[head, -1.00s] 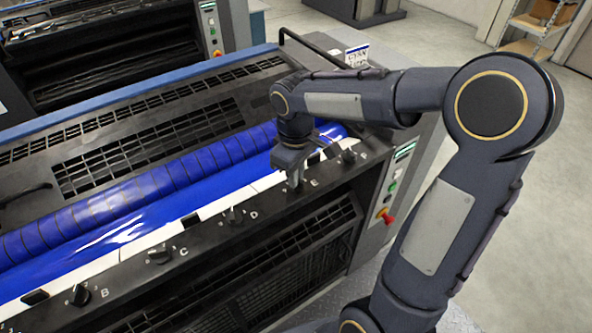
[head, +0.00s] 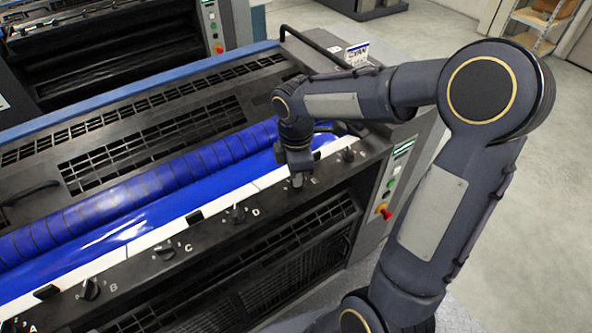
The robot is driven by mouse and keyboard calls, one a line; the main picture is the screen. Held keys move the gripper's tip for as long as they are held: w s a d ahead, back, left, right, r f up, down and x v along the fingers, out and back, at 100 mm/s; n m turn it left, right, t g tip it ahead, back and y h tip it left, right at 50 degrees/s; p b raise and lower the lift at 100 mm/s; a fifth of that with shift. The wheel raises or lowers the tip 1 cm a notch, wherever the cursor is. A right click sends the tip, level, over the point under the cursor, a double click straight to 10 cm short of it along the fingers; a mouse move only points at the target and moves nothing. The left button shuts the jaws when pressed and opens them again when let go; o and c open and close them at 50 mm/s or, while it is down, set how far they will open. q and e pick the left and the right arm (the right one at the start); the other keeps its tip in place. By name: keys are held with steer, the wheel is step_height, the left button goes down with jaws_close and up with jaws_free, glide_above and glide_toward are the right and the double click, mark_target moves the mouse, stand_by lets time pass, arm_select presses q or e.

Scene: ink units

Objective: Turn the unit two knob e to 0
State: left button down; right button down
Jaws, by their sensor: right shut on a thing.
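Knob e sits by the letter E (head: 315,181) on the black front rail (head: 205,236) of the blue-roller ink unit. My right gripper (head: 297,181) reaches down onto that knob from above and is shut on it. The fingers hide most of the knob, so its pointer and setting cannot be read. My left gripper is not in view.
Along the same rail are knob D (head: 238,214), knob C (head: 165,251) and knob B (head: 89,289), with another knob (head: 348,155) to the right. A red button (head: 386,213) is on the end panel. The blue roller (head: 130,195) lies behind the rail.

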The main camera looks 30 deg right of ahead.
steer(key=shift+n, duration=0.6)
steer(key=c, duration=1.5)
jaws_free()
steer(key=shift+r, duration=0.1)
step_height(320, 180, up, 8)
steer(key=shift+f, duration=0.15)
steer(key=s+a+f+m+t+y, duration=0.1)
steer(key=s+a+m+t+y, duration=0.1)
steer(key=s+m, duration=0.6)
steer(key=s+a+f+m+t+y, duration=0.1)
steer(key=s+a+m+t, duration=0.1)
steer(key=s+m, duration=0.7)
steer(key=shift+s+m+t+y, duration=0.15)
steer(key=shift+m+t+y, duration=0.3)
steer(key=shift+t, duration=0.35)
